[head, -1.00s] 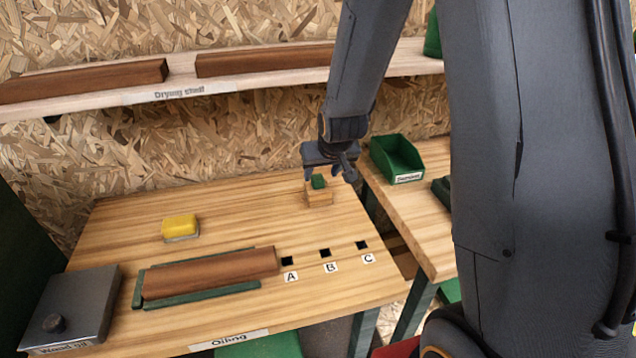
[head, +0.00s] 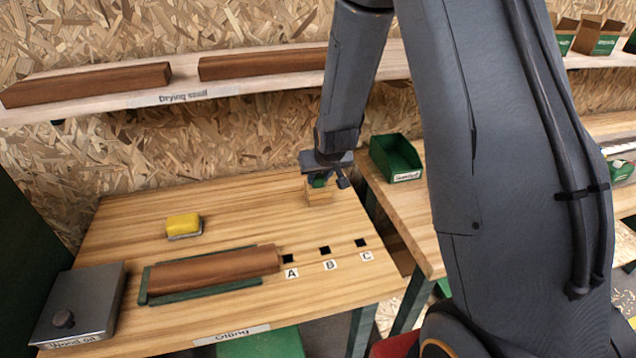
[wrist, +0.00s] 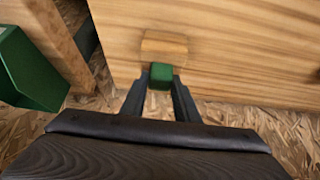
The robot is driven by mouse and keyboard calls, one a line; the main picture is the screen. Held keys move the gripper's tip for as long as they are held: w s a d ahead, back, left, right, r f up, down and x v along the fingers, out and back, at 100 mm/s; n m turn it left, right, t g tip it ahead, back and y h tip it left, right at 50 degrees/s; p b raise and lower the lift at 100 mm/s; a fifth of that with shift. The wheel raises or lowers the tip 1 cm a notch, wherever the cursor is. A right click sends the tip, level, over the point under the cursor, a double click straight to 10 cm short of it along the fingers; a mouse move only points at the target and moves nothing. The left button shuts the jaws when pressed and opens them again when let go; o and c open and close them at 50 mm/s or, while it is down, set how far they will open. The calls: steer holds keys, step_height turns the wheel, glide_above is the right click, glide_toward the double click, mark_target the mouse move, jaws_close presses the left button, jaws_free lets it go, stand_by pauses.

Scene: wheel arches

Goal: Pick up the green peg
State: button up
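The green peg (head: 319,181) stands in a small wooden block (head: 319,196) at the back right of the table. In the wrist view the green peg (wrist: 161,72) shows end-on, in front of the wooden block (wrist: 164,47). My gripper (head: 327,184) is above the block, pointing down, with its fingers on either side of the peg. In the wrist view my gripper (wrist: 160,84) is open, with a small gap between each finger and the peg. The peg's lower part is hidden.
Square holes A (head: 288,259), B (head: 324,250) and C (head: 361,243) lie in the tabletop. A brown board (head: 215,270), a yellow sponge (head: 183,224) and a grey box (head: 80,305) are to the left. A green bin (head: 396,158) stands on the right-hand bench.

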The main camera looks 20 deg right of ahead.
steer(key=c, duration=0.4)
steer(key=shift+c, duration=0.2)
